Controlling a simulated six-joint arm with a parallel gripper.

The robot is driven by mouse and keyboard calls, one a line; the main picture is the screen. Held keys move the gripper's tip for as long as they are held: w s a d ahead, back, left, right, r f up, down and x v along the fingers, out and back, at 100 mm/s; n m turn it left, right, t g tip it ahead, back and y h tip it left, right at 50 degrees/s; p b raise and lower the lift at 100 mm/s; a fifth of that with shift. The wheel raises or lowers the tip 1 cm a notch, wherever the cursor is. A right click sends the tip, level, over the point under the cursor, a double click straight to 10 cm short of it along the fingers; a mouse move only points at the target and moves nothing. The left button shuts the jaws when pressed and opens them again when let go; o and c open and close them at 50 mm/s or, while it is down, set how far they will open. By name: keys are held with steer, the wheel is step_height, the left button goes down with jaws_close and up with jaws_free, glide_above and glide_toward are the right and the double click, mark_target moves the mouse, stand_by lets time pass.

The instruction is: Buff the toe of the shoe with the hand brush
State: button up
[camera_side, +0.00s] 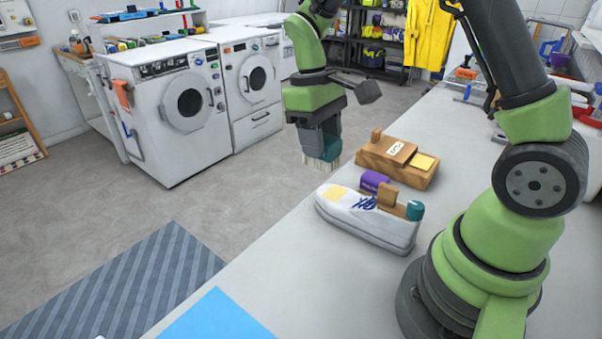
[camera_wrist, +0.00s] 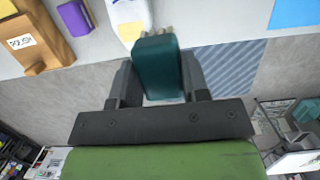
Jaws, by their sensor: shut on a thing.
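The white shoe (camera_side: 350,220) lies on the bench, with its toe toward the left bench edge. A yellow patch (camera_side: 335,192) marks the toe, and blue laces cross its top. My gripper (camera_side: 320,135) is shut on the teal hand brush (camera_side: 331,149), whose pale bristles point down. The bristles are above and near the toe, with a visible gap in the side view. In the wrist view, the brush (camera_wrist: 157,68) sits between my fingers, its bristle end beside the shoe's toe (camera_wrist: 130,30). The brush hides a little of what lies under it.
A wooden polish box (camera_side: 375,158) and a purple block (camera_side: 373,180) are behind the shoe. A blue sheet (camera_side: 217,318) lies at the near bench edge. Beyond the bench edge are the floor, a striped mat (camera_side: 120,285) and white washing machines (camera_side: 165,115).

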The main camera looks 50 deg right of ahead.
steer(key=d+f, duration=0.3)
steer(key=d, duration=0.6)
steer(key=shift+s+f, duration=0.1)
steer(key=shift+f, duration=3.3)
steer(key=shift+a+f, duration=0.2)
steer(key=shift+a, duration=0.3)
steer(key=shift+a+f, duration=0.15)
steer(key=shift+a, duration=0.3)
steer(key=shift+c, duration=0.4)
steer(key=shift+a+r, duration=0.1)
steer(key=shift+a, duration=2.2)
steer(key=shift+d, duration=3.4)
step_height(320, 180, up, 8)
steer(key=shift+a+f, duration=0.1)
steer(key=shift+f, duration=0.1)
